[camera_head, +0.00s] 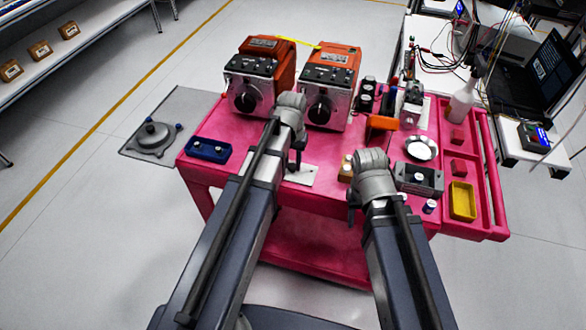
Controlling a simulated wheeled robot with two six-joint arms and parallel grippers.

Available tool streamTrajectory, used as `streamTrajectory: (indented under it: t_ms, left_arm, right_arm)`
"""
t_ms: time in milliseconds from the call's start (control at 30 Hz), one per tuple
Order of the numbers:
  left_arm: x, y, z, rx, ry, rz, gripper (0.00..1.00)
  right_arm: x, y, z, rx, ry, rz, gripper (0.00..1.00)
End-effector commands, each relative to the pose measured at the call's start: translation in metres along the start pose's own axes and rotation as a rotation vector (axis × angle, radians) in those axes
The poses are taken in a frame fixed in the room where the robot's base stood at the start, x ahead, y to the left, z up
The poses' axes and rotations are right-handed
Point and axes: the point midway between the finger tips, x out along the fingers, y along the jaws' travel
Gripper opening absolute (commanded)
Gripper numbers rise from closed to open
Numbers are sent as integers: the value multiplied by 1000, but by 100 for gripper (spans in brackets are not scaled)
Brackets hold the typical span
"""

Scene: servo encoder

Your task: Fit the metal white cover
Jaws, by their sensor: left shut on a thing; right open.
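A flat white metal plate (303,175), which looks like the cover, is at the front middle of the pink cart top. My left gripper (294,167) points down at its left part and is shut on it. I cannot tell whether the plate touches the cart top. My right gripper (351,212) is open near the cart's front edge, left of a grey metal block (419,180); its fingers are partly hidden by its wrist. Two orange and silver servo units, left (249,97) and right (324,105), stand upright at the back, with dark round fronts.
A blue tray (208,150) lies at the left of the pink cart (335,245). A round silver dish (421,149), yellow bin (462,201) and white bottle (462,105) are at right. An orange bracket (381,123) stands between.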

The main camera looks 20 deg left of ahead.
Motion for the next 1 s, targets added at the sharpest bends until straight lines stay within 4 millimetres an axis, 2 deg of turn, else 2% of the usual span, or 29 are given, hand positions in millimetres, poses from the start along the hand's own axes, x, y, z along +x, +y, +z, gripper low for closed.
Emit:
streamTrajectory:
  t_ms: [633, 1000]
  left_arm:
    - [-65, 0, 0, 0, 0, 0, 0]
    - [-66, 0, 0, 0, 0, 0, 0]
  right_arm:
    - [-64, 6, 4, 0, 0, 0, 50]
    - [-66, 6, 4, 0, 0, 0, 50]
